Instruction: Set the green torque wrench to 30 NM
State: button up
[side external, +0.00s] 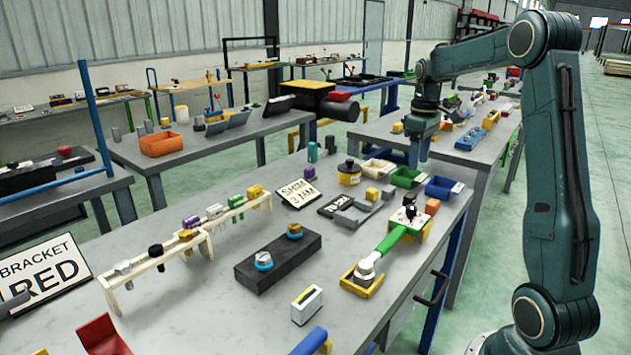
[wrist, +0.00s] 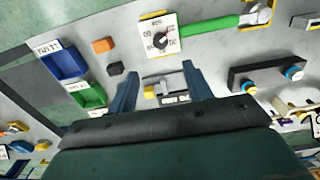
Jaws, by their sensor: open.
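The green torque wrench (side external: 391,240) lies on the table, its metal head (side external: 367,266) in a yellow holder (side external: 361,287) and its other end at a black knob (side external: 409,213). The wrist view shows the green handle (wrist: 210,27), left of it a white dial plate (wrist: 158,36) with numbers around a black knob (wrist: 161,40). I cannot read the knob's setting. My gripper (side external: 419,158) points down, behind the dial end in the side view. In the wrist view my gripper (wrist: 160,80) is open and empty, its fingers apart over a grey tray, away from the knob.
Blue bin (wrist: 63,60) and green bin (wrist: 88,96) stand near my gripper, with an orange block (wrist: 103,45). A grey tray with a yellow block (wrist: 150,91) lies below the fingers. A black block (side external: 278,262) with blue-ringed pieces lies left of the wrench.

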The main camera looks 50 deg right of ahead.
aim_at(412, 207)
notch_tip(412, 207, down, 14)
jog(key=shift+r, duration=0.1)
dwell(0.8)
jog(key=shift+c, duration=0.4)
jog(key=c, duration=0.9)
jog(key=shift+m, duration=0.4)
jog(key=m, duration=1.1)
